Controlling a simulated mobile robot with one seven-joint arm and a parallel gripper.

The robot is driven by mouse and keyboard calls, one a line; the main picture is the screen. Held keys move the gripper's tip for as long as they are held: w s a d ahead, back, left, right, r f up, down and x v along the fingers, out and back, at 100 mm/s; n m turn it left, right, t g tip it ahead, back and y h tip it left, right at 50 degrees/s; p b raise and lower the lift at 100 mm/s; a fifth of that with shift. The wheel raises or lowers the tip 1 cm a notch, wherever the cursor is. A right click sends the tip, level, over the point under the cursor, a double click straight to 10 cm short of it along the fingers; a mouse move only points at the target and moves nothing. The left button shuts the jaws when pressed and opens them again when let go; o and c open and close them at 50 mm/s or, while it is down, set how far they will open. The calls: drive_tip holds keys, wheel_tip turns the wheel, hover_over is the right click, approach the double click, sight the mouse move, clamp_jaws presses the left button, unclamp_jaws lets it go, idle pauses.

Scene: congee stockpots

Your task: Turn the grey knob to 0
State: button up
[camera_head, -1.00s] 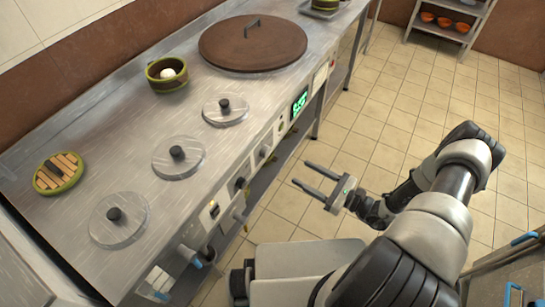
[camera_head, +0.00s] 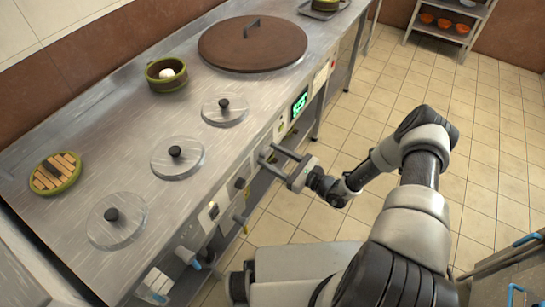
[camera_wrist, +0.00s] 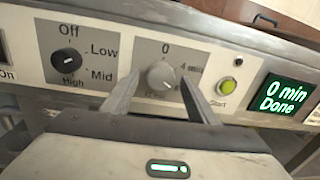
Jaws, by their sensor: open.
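The grey knob (camera_wrist: 161,75) is in the middle of the wrist view, on a dial plate with 0 at the top and other numbers around it, partly hidden. My gripper (camera_wrist: 155,88) is open, with one finger on each side of the knob. I cannot tell whether the fingers touch it. In the head view my gripper (camera_head: 268,156) is at the front panel of the counter, and its fingers hide the knob there.
A black knob (camera_wrist: 66,61) marked Off, Low, Mid and High sits left of the grey knob.

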drive_tip(key=shift+c, duration=0.3)
drive_tip(key=c, duration=1)
